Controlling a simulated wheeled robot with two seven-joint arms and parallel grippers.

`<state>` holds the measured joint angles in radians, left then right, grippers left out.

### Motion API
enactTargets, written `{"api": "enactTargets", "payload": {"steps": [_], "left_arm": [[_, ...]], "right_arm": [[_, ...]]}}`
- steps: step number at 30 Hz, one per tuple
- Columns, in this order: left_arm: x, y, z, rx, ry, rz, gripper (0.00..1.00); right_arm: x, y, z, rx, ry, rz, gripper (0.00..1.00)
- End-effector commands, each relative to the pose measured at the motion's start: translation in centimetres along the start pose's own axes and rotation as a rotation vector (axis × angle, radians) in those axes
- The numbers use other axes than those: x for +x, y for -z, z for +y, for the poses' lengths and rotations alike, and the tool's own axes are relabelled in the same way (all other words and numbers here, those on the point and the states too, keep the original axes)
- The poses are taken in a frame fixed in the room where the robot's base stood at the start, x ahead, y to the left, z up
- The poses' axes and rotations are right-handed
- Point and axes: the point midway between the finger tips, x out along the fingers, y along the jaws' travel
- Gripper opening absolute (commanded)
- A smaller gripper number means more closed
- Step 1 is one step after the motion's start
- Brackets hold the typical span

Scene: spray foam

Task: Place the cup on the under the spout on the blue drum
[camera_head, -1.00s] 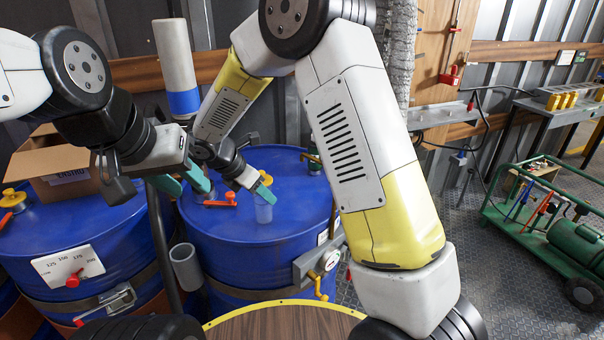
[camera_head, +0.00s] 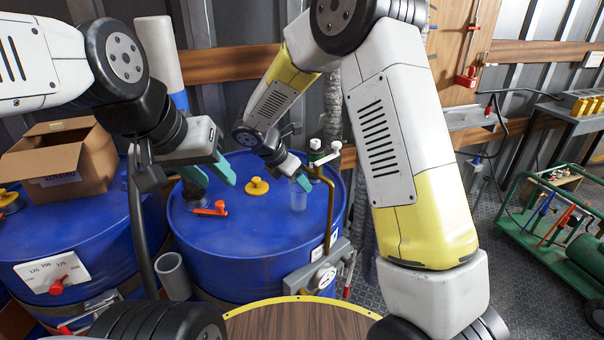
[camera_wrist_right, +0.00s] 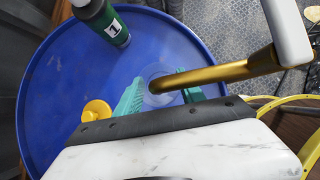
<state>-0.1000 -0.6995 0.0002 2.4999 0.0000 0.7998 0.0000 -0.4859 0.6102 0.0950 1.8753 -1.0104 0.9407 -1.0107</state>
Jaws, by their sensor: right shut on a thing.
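The cup (camera_head: 298,199) is small and clear, and stands upright at the top of the blue drum (camera_head: 245,240). My right gripper (camera_head: 302,183) is shut on it; I cannot tell whether its base touches the drum lid. The brass spout (camera_head: 328,195) is just right of the cup in the head view. In the right wrist view, the spout's end (camera_wrist_right: 160,85) overlaps the cup (camera_wrist_right: 158,100) between my green fingertips. My left gripper (camera_head: 210,173) is open and empty above the left of the drum lid.
An orange-red lever (camera_head: 212,209) and a yellow cap (camera_head: 257,187) are on the drum lid. A dark green bottle marked 1 (camera_wrist_right: 105,24) is near the cup. A cardboard box (camera_head: 62,158) sits on another drum, left.

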Motion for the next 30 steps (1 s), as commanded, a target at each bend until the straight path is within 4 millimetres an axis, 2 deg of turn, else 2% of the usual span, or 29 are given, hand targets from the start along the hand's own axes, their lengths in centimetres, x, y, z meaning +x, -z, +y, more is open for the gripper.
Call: {"api": "enactTargets", "payload": {"steps": [3,17,18,21,30], "left_arm": [[0.0,0.0,0.0,0.0,0.0,0.001,0.36],[0.0,0.0,0.0,0.0,0.0,0.0,0.36],[0.0,0.0,0.0,0.0,0.0,0.0,0.36],[0.0,0.0,0.0,0.0,0.0,0.0,0.36],[0.0,0.0,0.0,0.0,0.0,0.0,0.36]], "right_arm": [[1.1,0.5,0.2,-0.005,0.002,0.002,0.07],[1.7,0.8,0.2,-0.005,0.001,0.001,0.07],[1.7,0.9,0.2,-0.005,0.001,0.001,0.48],[1.7,0.8,0.2,-0.005,0.001,0.001,0.68],[1.6,0.8,0.2,-0.004,0.001,0.001,0.68]]}}
